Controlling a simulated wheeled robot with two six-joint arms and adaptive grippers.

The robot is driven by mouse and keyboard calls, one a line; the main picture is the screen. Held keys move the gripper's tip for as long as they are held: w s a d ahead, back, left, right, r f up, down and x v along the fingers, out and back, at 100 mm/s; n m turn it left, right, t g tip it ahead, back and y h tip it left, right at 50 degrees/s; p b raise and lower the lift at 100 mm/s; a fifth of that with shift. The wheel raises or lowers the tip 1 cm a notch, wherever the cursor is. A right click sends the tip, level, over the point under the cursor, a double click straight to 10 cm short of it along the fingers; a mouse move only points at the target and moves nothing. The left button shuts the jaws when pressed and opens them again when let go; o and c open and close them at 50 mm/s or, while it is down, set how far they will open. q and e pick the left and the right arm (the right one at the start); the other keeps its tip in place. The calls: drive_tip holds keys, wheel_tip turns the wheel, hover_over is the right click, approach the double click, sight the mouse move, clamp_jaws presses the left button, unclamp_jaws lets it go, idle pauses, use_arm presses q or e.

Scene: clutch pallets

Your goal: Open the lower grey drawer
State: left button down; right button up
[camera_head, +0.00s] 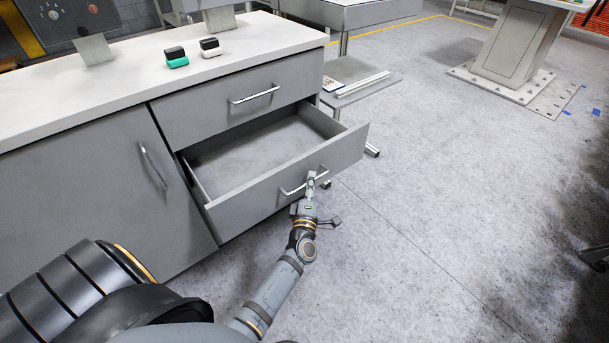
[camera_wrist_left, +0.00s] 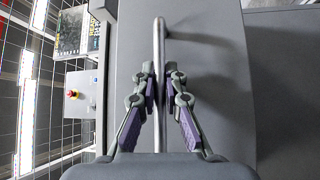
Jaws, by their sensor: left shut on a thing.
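The lower grey drawer (camera_head: 243,207) is pulled out of the cabinet in the head view. Its inside shows and looks empty. My left gripper (camera_head: 311,178) is at the right part of the drawer's bar handle (camera_head: 289,191). In the left wrist view, the fingers of the left gripper (camera_wrist_left: 159,82) are shut on the metal handle (camera_wrist_left: 159,36), one on each side of the bar. The drawer front (camera_wrist_left: 215,70) lies behind them. My right gripper is not in view.
The upper drawer (camera_head: 215,112) and the cabinet door (camera_head: 90,190) at the left are shut. A green-and-black item (camera_head: 176,60) and a white-and-black item (camera_head: 210,48) stand on the worktop (camera_head: 110,85). The floor (camera_head: 430,190) to the right is clear.

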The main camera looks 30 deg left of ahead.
use_arm(q)
drive_tip(key=shift+d, duration=0.15)
drive_tip(key=c, duration=1.4)
unclamp_jaws()
